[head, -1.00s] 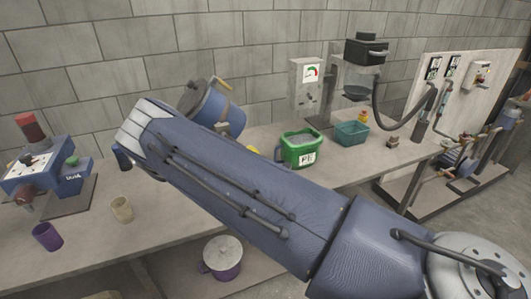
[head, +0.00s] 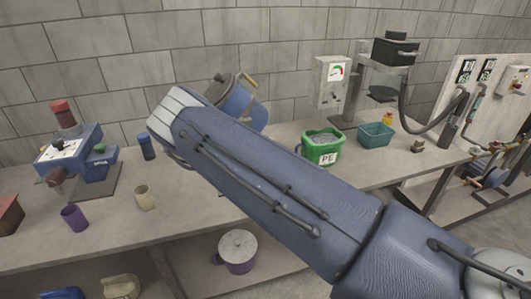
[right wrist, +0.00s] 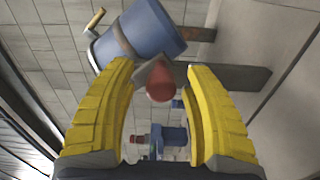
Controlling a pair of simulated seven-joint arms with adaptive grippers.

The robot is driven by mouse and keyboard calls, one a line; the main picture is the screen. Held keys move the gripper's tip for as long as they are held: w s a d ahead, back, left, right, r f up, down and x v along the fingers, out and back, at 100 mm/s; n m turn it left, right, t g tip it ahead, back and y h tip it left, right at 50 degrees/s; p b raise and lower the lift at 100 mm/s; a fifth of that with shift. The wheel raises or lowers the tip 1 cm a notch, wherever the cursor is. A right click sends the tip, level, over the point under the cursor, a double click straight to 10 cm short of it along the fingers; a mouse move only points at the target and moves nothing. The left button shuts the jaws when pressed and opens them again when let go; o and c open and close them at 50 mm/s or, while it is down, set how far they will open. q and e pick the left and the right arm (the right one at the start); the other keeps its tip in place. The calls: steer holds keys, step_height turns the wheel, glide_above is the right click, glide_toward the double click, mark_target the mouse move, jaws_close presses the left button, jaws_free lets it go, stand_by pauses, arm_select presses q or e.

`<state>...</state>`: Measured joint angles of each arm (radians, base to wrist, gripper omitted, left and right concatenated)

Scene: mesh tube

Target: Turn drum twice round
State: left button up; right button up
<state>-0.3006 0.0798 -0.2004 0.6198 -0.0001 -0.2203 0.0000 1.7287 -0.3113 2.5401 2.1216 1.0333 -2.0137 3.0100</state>
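The drum (head: 242,108) is blue with a brown band and a grey lid, tilted, behind my right arm in the head view. It also shows in the right wrist view (right wrist: 155,32), with a light handle (right wrist: 95,20) at its left end. A red knob (right wrist: 160,84) on a grey bar lies between my right gripper's (right wrist: 160,76) two yellow fingers. The fingers are apart, with gaps visible beside the knob. In the head view my arm hides the right gripper and the drum's lower part. My left gripper is not in view.
A green bucket (head: 322,149) and a teal bin (head: 376,135) stand right of the drum. A blue machine (head: 68,153), a blue cup (head: 147,147), a beige mug (head: 145,198) and a purple cup (head: 74,218) stand left. A lidded pot (head: 238,252) is below.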

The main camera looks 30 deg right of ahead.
steer(key=o, duration=0.6)
steer(key=r, duration=0.8)
steer(key=shift+w+d, duration=0.1)
steer(key=shift+d, duration=0.1)
steer(key=shift+a+r, duration=0.4)
steer(key=shift+r, duration=0.45)
steer(key=c, duration=0.6)
steer(key=shift+w+a+r, duration=0.15)
steer(key=shift+a+r, duration=0.05)
steer(key=shift+a, duration=0.05)
steer(key=shift+d, duration=0.25)
steer(key=shift+d, duration=0.1)
steer(key=shift+a, duration=0.2)
